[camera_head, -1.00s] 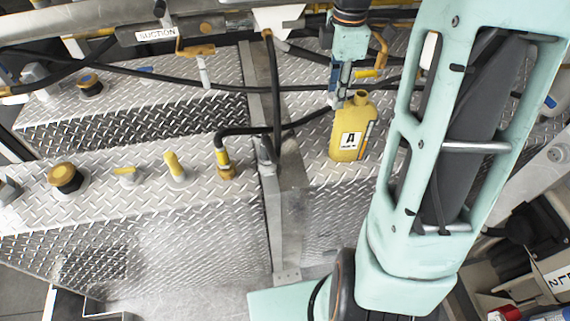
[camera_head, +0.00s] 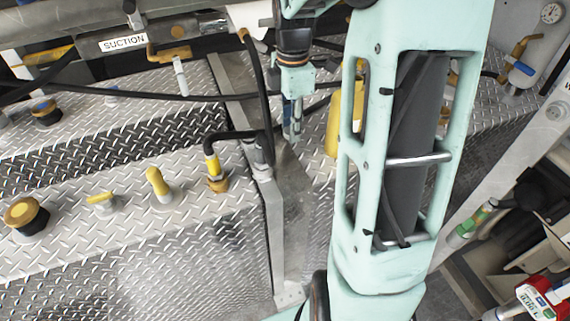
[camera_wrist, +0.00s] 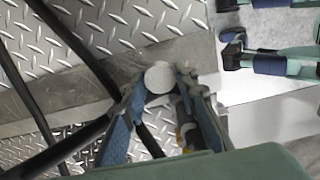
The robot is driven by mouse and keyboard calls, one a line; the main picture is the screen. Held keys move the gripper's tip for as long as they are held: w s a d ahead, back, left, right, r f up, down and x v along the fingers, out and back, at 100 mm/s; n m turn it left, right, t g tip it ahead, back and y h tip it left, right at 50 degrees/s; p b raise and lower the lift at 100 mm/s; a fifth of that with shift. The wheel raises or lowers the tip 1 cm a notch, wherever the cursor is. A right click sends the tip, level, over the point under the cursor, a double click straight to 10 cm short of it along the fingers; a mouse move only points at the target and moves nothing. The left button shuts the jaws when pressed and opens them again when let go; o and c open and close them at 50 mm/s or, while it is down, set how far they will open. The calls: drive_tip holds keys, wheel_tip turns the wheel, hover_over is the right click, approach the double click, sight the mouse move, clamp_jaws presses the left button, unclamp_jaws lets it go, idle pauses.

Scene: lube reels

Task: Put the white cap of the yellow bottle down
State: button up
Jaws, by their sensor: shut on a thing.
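My gripper (camera_head: 292,135) points down in the head view, left of the yellow bottle. In the wrist view my gripper (camera_wrist: 160,85) has its two blue fingers shut on the round white cap (camera_wrist: 159,77), which sits between the fingertips. The cap is too small to make out in the head view. The yellow bottle (camera_head: 334,125) stands on the diamond-plate surface to the right of my gripper.
A black hose (camera_head: 262,95) hangs down just left of my gripper. A hose end with a yellow collar (camera_head: 211,165) stands on the lower-left diamond-plate top (camera_head: 120,235). Several caps and yellow valves stand farther left.

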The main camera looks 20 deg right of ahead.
sight(290, 162)
wheel_tip(290, 162, down, 10)
drive_tip(key=shift+r+b, duration=0.15)
drive_tip(key=shift+b, duration=0.2)
drive_tip(key=shift+f, duration=0.25)
drive_tip(key=o, duration=1.1)
drive_tip(key=shift+r, duration=0.1)
wheel_tip(290, 162, up, 12)
drive_tip(key=shift+r+p, duration=0.2)
drive_tip(key=shift+p, duration=0.4)
